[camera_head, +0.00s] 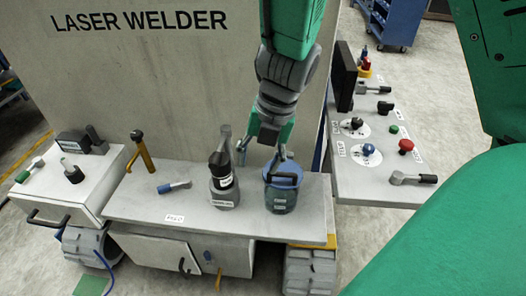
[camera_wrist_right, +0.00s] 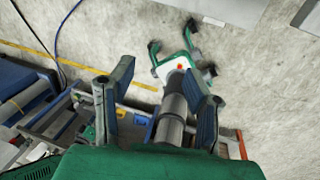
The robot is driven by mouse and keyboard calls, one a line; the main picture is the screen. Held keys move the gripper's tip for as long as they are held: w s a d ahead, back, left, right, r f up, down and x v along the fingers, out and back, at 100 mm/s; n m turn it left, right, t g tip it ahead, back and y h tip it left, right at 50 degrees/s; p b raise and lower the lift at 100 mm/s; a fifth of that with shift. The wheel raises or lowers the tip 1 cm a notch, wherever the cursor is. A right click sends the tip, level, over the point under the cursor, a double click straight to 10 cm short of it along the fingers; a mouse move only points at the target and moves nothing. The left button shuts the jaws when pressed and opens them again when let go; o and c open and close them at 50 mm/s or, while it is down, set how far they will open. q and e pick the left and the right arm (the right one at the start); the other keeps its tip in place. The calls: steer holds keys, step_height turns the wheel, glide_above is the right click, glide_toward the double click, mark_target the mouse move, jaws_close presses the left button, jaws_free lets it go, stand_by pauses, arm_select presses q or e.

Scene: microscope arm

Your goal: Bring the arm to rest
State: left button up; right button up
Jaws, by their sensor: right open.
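My right gripper (camera_head: 264,143) hangs from the top of the head view, fingers apart, above the bench. Its fingertips are close to the handle of a blue labelled canister (camera_head: 283,198); I cannot tell whether they touch it. A grey and black upright device (camera_head: 222,180) with a white label stands just left of the canister. In the right wrist view the two fingers (camera_wrist_right: 157,105) are spread, with a grey cylinder (camera_wrist_right: 172,112) showing between them. I cannot tell which object that cylinder is. My left gripper is not seen.
The bench (camera_head: 140,208) also bears a brass-coloured lever (camera_head: 140,150) and a small blue-ended handle (camera_head: 174,187). The laser welder panel (camera_head: 140,80) rises behind. A side console (camera_head: 375,185) with knobs stands right, and a box with controls (camera_head: 75,195) left.

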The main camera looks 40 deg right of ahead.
steer(key=s+a+f+m+y+b, duration=0.1)
steer(key=s+a+f+m+b, duration=0.1)
steer(key=f+m, duration=0.35)
steer(key=s+a+f+m+b, duration=0.1)
steer(key=f+m+b, duration=0.2)
steer(key=f, duration=0.5)
steer(key=s+a+f+m+y+b, duration=0.1)
steer(key=s+a+f+m+b, duration=0.1)
steer(key=f+m, duration=0.4)
arm_select(q)
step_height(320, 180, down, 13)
steer(key=b, duration=0.5)
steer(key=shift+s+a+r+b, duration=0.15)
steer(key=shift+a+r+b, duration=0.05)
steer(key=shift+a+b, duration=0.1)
arm_select(e)
steer(key=s+d+f+m+h, duration=0.2)
steer(key=s+f+m, duration=0.4)
steer(key=f, duration=0.3)
steer(key=s+d+f+m+g+h, duration=0.1)
steer(key=s+d+f+m, duration=0.3)
steer(key=f, duration=0.5)
steer(key=shift+s+d+m+h, duration=0.35)
steer(key=shift+s+m+h, duration=0.25)
steer(key=shift+s+m, duration=0.4)
